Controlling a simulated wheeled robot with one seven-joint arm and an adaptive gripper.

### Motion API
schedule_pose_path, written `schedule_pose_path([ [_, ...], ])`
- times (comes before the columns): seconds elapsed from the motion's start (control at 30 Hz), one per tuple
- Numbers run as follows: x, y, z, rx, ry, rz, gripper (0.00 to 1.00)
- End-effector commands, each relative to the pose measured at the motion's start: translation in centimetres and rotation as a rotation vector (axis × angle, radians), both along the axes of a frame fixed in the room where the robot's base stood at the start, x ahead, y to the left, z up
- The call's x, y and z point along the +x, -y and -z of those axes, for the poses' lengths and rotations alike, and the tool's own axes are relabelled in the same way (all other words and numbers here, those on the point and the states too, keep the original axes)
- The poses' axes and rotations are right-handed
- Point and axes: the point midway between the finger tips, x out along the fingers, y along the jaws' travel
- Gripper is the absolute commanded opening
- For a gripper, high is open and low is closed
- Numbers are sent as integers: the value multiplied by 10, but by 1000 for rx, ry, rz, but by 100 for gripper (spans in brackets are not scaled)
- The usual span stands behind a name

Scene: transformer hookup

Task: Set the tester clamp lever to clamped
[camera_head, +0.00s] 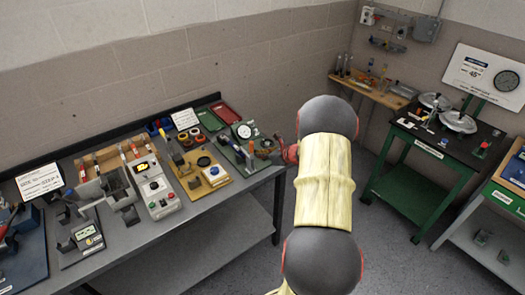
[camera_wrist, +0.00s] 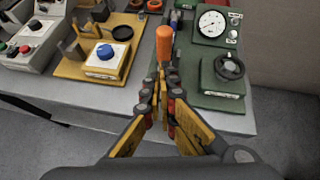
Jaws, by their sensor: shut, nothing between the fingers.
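A green tester shows in the wrist view, with a round white gauge panel (camera_wrist: 214,24) at the back and a black round knob (camera_wrist: 229,67) on a block at the right. An orange-handled lever (camera_wrist: 164,46) stands near the tester's left side; I take it for the clamp lever. My gripper (camera_wrist: 165,82) is shut and empty, its tips just below the orange handle in the picture. I cannot tell whether they touch the lever, whose lower part is hidden by the fingers. In the head view, the gauge (camera_head: 243,130) shows left of my gripper, and my arm covers much of that area.
A yellow board (camera_wrist: 92,62) with a blue-knobbed box (camera_wrist: 107,56) lies left of the tester. A control box (camera_head: 156,187) and other fixtures fill the grey bench (camera_head: 200,226) further left. The bench's front edge is close below my gripper. A green-legged table (camera_head: 420,185) stands at right.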

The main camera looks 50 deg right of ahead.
Motion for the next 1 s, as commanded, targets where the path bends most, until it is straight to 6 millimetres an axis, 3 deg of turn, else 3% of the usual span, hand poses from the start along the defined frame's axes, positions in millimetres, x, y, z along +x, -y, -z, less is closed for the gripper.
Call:
schedule_pose_path([
  [0.03, 4, 0, -8, 5, -29, -2, 0],
  [0.23, 10, 2, -10, 31, -128, -2, 0],
  [1.0, 21, 4, -14, 30, -118, -2, 0],
])
